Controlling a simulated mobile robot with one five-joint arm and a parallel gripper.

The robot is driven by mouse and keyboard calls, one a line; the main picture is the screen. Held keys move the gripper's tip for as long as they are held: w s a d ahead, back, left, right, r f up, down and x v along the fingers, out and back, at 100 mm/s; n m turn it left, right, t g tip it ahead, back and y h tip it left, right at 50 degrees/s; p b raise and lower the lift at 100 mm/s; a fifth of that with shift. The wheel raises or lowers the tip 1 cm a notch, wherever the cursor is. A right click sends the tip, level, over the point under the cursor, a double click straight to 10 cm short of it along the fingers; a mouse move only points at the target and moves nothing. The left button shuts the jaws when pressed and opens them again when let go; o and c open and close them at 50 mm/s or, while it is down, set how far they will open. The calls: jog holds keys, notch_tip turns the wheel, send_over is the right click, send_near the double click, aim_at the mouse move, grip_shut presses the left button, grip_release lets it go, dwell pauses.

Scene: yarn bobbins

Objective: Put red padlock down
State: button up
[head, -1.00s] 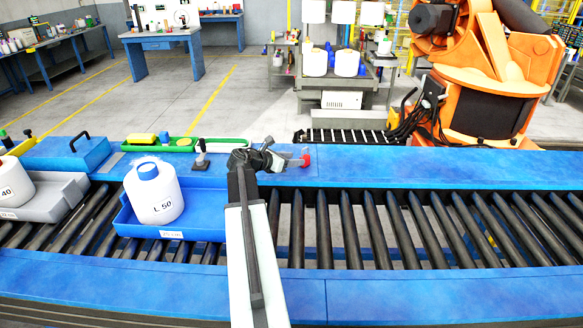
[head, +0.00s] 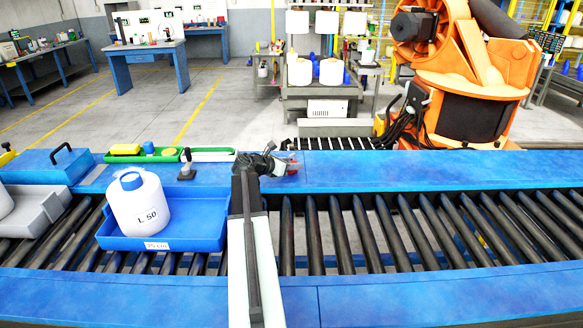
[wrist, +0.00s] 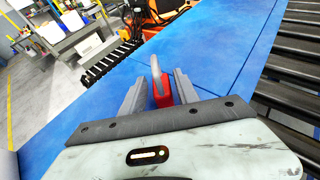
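The red padlock (wrist: 162,92) sits between the two fingers of my gripper (wrist: 160,88) in the wrist view, its grey shackle pointing away from the wrist. In the head view my gripper (head: 284,166) is low over the far blue ledge of the conveyor (head: 400,168). Only a little of the padlock's red shows there, at the gripper's tip. I cannot tell whether the padlock touches the ledge.
A blue tray (head: 185,235) with a white L 50 bobbin (head: 138,208) stands on the rollers left of my arm. A green tray (head: 160,156) and a black-handled thing (head: 187,166) are on the ledge to the left. The ledge to the right is clear.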

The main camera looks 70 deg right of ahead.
grip_shut()
jog(key=shift+r+p, duration=0.6)
notch_tip(320, 180, up, 3)
jog(key=p, duration=0.3)
jog(key=shift+r, duration=0.15)
jog(key=s+a, duration=0.8)
jog(key=a, duration=0.5)
jog(key=shift+r+p, duration=0.25)
jog(key=shift+p, duration=0.15)
